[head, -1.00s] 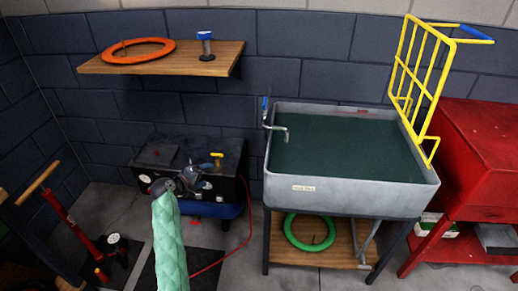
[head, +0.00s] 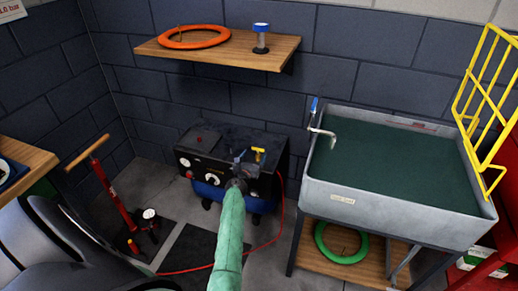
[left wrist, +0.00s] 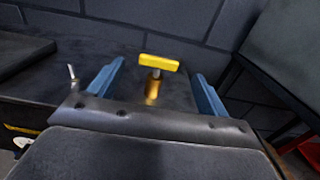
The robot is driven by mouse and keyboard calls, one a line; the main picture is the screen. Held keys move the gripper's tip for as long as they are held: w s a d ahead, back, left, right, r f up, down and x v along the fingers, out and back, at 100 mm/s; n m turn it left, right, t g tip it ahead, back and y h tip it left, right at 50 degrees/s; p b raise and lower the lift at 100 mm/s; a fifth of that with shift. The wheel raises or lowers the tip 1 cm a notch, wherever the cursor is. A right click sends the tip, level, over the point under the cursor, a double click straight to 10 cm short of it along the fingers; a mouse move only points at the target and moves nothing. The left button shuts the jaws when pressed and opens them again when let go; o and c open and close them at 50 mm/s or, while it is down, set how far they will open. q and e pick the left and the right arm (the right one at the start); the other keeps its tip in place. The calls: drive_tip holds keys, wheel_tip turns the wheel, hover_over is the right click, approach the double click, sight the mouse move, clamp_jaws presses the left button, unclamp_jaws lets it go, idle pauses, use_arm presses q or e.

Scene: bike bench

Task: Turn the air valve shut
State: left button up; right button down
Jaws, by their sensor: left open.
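The air valve has a yellow T-shaped handle (left wrist: 159,63) on a brass stem, and stands at the right part of the black compressor box (head: 205,141) by the wall. The handle also shows in the head view (head: 258,151). My left gripper (left wrist: 160,84) is open, with one blue finger on each side of the valve in the left wrist view. The fingers are apart from the handle. In the head view my left gripper (head: 243,168) is small and partly hidden by my green-sleeved arm. My right gripper is not in view.
A grey sink (head: 400,165) with a tap stands right of the compressor. A wooden shelf (head: 205,53) with an orange ring (head: 195,37) hangs above. A red floor pump (head: 115,197) stands left. A red hose (head: 270,235) runs along the floor.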

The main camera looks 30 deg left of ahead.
sight(257, 149)
use_arm(q)
drive_tip(key=x, duration=0.5)
drive_tip(key=shift+x, duration=0.85)
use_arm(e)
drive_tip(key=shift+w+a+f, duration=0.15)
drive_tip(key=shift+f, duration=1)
use_arm(q)
drive_tip(key=c, duration=1)
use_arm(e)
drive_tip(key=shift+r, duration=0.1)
